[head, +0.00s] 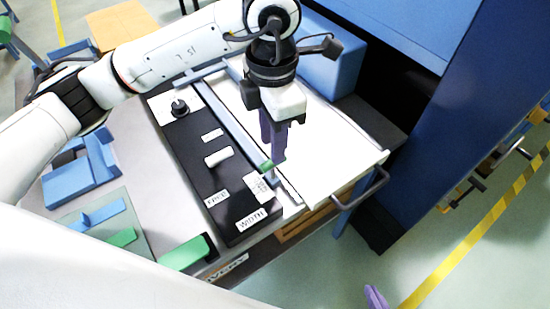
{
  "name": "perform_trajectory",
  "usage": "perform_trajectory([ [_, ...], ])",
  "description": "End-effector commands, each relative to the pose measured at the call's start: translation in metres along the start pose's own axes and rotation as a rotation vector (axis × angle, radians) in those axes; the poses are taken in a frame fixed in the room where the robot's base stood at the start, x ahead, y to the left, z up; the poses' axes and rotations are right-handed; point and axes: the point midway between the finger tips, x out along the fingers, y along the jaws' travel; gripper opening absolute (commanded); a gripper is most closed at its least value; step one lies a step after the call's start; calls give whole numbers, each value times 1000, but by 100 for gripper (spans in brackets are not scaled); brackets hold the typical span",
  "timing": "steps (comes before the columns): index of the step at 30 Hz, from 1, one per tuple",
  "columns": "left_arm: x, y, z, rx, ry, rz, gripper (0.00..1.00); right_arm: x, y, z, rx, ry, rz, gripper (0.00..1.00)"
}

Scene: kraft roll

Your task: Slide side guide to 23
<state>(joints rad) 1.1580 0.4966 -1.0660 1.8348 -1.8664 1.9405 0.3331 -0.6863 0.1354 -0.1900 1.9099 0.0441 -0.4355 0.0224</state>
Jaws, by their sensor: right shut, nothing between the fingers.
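A long blue-grey bar (222,112), which looks like the side guide, runs along the edge between a black panel and a white surface. A small green piece (267,166) shows at its near end, beside a white label or scale plate (258,187) whose marks are too small to read. My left gripper (273,157) points down with its purple fingers just above or at the green piece. I cannot tell whether they touch it or how far apart they are. My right gripper (375,297) shows only as purple fingertips at the bottom edge, shut and away from the machine.
The black panel (190,150) carries a knob (180,108), white blocks and labels reading FREE and WIDTH. The white surface (325,150) has a metal handle (365,190) at its corner. Blue blocks (80,175) lie left. A large blue cabinet (450,120) stands right.

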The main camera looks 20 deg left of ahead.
Motion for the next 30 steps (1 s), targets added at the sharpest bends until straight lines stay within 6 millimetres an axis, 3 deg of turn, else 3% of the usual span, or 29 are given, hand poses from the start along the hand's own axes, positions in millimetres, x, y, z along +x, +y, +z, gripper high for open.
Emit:
perform_trajectory([
  [6,42,-1,-1,-1,3,-5,29,-4,-1,-2,0,-3,-1,0],
  [12,70,-1,0,1,1,-5,29,-5,-1,-3,0,-4,-1,0],
  [24,80,-1,0,1,-2,-4,29,-5,-1,-3,0,-4,-1,0],
  [25,80,-1,0,1,-2,-4,28,-5,-1,-3,0,-4,-1,0],
  [30,80,-1,0,2,-2,-4,0,-5,-1,-3,0,-4,-1,0],
])
